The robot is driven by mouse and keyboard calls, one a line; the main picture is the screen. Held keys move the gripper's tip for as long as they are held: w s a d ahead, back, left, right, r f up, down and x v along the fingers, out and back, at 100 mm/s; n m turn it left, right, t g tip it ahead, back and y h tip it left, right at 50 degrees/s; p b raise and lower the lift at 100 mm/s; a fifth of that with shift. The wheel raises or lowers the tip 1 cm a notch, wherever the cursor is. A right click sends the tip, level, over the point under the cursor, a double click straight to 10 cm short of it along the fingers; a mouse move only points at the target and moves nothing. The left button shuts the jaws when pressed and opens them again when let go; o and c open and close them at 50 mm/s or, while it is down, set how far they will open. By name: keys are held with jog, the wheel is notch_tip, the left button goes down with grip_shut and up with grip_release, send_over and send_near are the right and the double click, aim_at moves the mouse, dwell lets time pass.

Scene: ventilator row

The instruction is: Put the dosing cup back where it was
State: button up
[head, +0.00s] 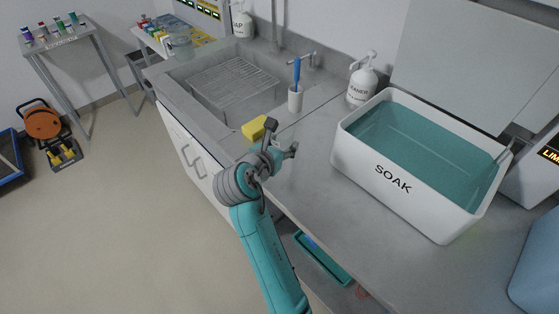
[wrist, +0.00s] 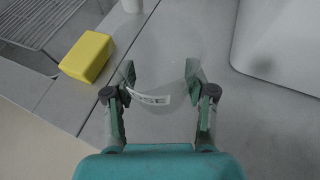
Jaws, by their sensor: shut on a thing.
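The dosing cup (wrist: 155,92) is clear and see-through, with a small white label on its side. It is between the two fingers of my gripper (wrist: 160,90) in the wrist view, and the fingers are shut on it. In the head view my gripper (head: 281,143) is over the front of the grey counter, just right of the sink's near corner. The cup can hardly be made out there. I cannot tell whether the cup touches the counter.
A yellow sponge (head: 254,128) lies close to my gripper, left of it in the wrist view (wrist: 88,56). A white cup with a blue brush (head: 296,98), a cleaner bottle (head: 362,82) and the SOAK tub (head: 393,180) stand behind and right. The counter (head: 305,170) before the tub is clear.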

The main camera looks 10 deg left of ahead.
jog(key=shift+f, duration=3.1)
jog(key=shift+f, duration=0.1)
jog(key=o, duration=1.3)
jog(key=shift+s+r, duration=0.2)
jog(key=shift+s, duration=0.05)
jog(key=v, duration=1.1)
jog(key=shift+s, duration=0.25)
jog(key=shift+a, duration=0.15)
